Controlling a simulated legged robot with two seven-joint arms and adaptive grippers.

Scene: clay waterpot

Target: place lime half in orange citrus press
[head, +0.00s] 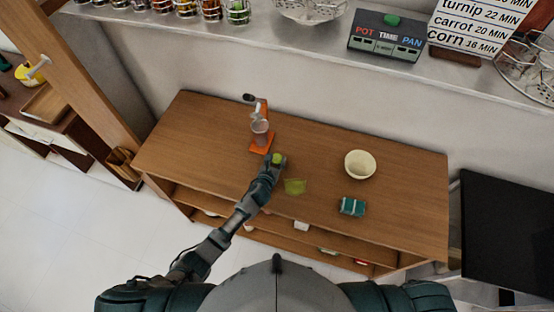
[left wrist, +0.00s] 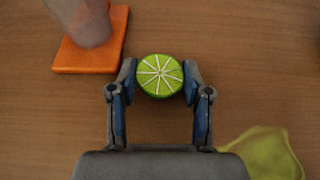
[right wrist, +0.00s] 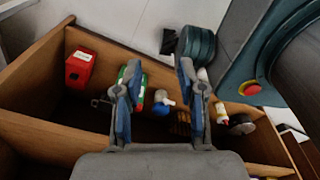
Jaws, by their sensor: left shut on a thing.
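The lime half (left wrist: 160,76) is between the fingertips of my left gripper (left wrist: 160,82), its cut face toward the left wrist camera. In the head view my left gripper (head: 272,164) holds the lime half (head: 277,158) just in front of the orange citrus press (head: 261,146). The press stands on the table with its lever raised at the back. In the left wrist view only part of its orange base (left wrist: 95,55) shows, at upper left, apart from the lime. My right gripper (right wrist: 160,75) is open and empty, over the shelf area below the tabletop.
A green cloth (head: 295,187) lies right of my left gripper. A cream bowl (head: 360,164) and a teal box (head: 352,207) stand farther right on the wooden table (head: 410,205). In the right wrist view, a red box (right wrist: 79,68) and several small items sit on the shelf.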

